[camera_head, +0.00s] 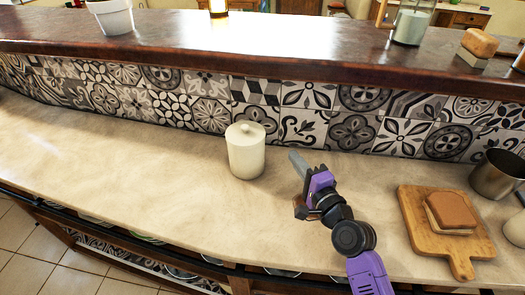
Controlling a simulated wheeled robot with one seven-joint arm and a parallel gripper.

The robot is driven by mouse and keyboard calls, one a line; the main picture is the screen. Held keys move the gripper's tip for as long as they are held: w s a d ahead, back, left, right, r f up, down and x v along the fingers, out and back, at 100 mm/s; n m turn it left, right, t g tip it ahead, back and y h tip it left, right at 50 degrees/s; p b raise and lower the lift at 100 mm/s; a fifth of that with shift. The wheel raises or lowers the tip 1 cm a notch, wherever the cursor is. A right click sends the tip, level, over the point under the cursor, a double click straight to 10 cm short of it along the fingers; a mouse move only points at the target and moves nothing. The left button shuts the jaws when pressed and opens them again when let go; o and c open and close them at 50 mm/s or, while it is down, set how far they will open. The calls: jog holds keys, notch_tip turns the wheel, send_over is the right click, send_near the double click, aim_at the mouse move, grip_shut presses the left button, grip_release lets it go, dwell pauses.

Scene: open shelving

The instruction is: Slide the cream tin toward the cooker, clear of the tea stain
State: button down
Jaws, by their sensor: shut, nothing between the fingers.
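The cream tin (246,157), a pale cylinder with a knobbed lid, stands upright on the beige counter in front of the patterned tiles. My gripper (296,160) is to the right of the tin, low over the counter, with its grey fingers together and nothing between them. A small gap shows between the fingers and the tin. I cannot make out a tea stain on the counter; any mark under the tin is hidden. No cooker is clearly visible.
A wooden board (418,227) with bread (452,212) lies on the right, near a metal pot (498,172). The tiled wall (212,113) and dark raised ledge (180,58) run behind. The counter (130,150) left of the tin is clear.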

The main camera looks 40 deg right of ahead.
jog(key=p+x, duration=0.1)
jog(key=x, duration=0.8)
jog(key=shift+w+a+r, duration=0.1)
jog(key=shift+w, duration=0.3)
jog(key=shift+s+a+r+p, duration=0.1)
jog(key=shift+s+a+p, duration=0.05)
jog(key=shift+a+p, duration=0.4)
jog(key=shift+s+a+p, duration=0.15)
jog(key=shift+a+p, duration=0.4)
jog(key=shift+s+a+f+p, duration=0.1)
jog(key=shift+a+f+p, duration=0.1)
jog(key=shift+a+p, duration=0.4)
jog(key=shift+a, duration=0.15)
